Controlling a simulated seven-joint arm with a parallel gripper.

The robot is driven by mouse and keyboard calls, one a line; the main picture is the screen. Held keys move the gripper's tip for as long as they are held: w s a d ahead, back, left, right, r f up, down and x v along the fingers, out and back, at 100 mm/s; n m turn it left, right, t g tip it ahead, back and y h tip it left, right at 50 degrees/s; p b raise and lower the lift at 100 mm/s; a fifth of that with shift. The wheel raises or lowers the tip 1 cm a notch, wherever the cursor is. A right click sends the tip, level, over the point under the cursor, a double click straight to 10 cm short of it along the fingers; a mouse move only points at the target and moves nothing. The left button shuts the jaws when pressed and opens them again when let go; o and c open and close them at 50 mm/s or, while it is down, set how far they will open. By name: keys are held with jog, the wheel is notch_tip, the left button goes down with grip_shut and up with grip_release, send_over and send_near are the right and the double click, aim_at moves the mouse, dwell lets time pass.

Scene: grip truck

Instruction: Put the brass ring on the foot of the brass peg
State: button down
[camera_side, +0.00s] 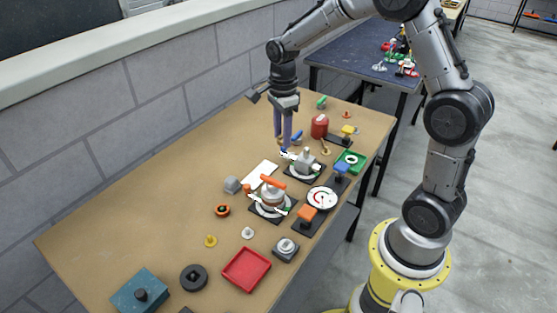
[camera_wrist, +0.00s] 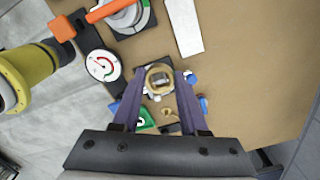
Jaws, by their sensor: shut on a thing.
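My gripper (camera_wrist: 160,78) is shut on the brass ring (camera_wrist: 159,77), which sits between the two purple-grey fingertips in the wrist view. In the side view my gripper (camera_side: 283,149) points straight down near the far part of the table, and the ring is too small there to make out. A small tan, brass-like peg (camera_side: 325,147) stands to the right of the fingers. It shows in the wrist view (camera_wrist: 170,114) below the ring, apart from it. A grey valve is partly visible through the ring's opening.
The grey valve (camera_side: 305,162) and an orange-handled valve (camera_side: 272,195) stand close by. A red canister (camera_side: 319,126), a green tray (camera_side: 351,161) and a gauge (camera_side: 322,199) crowd the right side. A white card (camera_side: 262,174) lies left. The table's far left is clear.

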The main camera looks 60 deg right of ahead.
jog(key=s+d+f+m, duration=0.1)
jog(key=d, duration=0.5)
jog(key=s+d+f+m, duration=0.2)
jog(key=d, duration=0.4)
jog(key=s+d+f+m, duration=0.1)
jog(key=d+f+m, duration=0.1)
jog(key=d, duration=0.4)
jog(key=shift+s+d+f, duration=0.1)
jog(key=shift+s+f, duration=0.15)
jog(key=shift+s, duration=0.05)
jog(key=shift+f, duration=2.45)
jog(key=shift+f, duration=1.5)
jog(key=shift+c, duration=0.2)
grip_release()
jog(key=shift+r, duration=3.8)
